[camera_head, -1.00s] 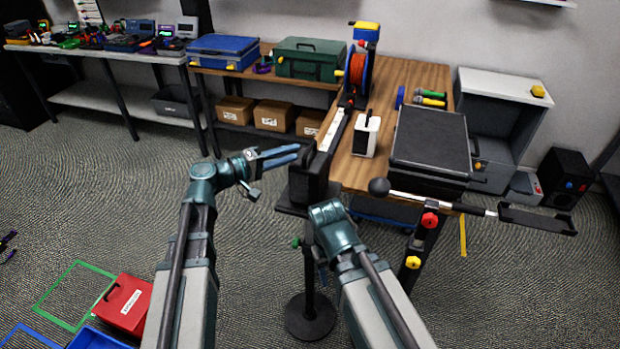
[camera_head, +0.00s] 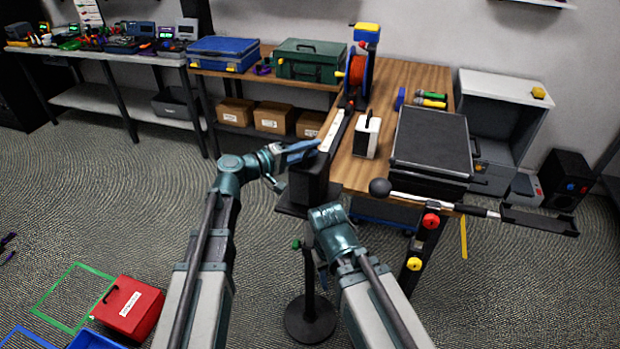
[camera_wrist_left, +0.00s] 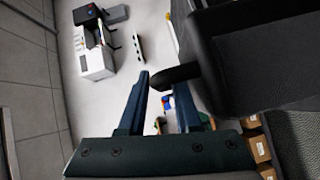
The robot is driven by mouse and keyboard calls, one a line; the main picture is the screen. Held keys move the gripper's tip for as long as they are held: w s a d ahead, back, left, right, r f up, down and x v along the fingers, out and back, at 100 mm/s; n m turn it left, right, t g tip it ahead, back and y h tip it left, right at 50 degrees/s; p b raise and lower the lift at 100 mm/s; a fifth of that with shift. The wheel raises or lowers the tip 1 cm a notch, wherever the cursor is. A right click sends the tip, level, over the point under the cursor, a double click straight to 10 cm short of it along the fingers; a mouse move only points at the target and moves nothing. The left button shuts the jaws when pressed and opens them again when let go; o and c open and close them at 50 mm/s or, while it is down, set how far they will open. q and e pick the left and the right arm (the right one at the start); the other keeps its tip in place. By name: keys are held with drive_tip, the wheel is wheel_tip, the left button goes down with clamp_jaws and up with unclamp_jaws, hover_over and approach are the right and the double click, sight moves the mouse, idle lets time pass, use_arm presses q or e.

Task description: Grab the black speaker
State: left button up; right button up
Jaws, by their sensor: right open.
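A black speaker (camera_head: 307,186) stands upright on a small stand platform at the front left corner of the wooden table. My left gripper (camera_head: 291,165) is at its upper left side. In the left wrist view my left gripper (camera_wrist_left: 160,112) has its fingers spread, and the end of a black handle (camera_wrist_left: 176,75) lies between or just above them. The dark body on the right of that view appears to be the speaker. Whether a finger touches it, I cannot tell. My right gripper (camera_head: 319,262) is low, beside the stand, mostly hidden by its own wrist.
The stand's pole (camera_head: 309,265) and round base (camera_head: 310,317) are between my arms. A white box (camera_head: 366,137) and black case (camera_head: 431,143) sit on the wooden table (camera_head: 404,78). A lever (camera_head: 437,205) juts out in front. Another black speaker (camera_head: 566,180) stands on the floor at right.

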use_arm(q)
clamp_jaws()
idle(1.3)
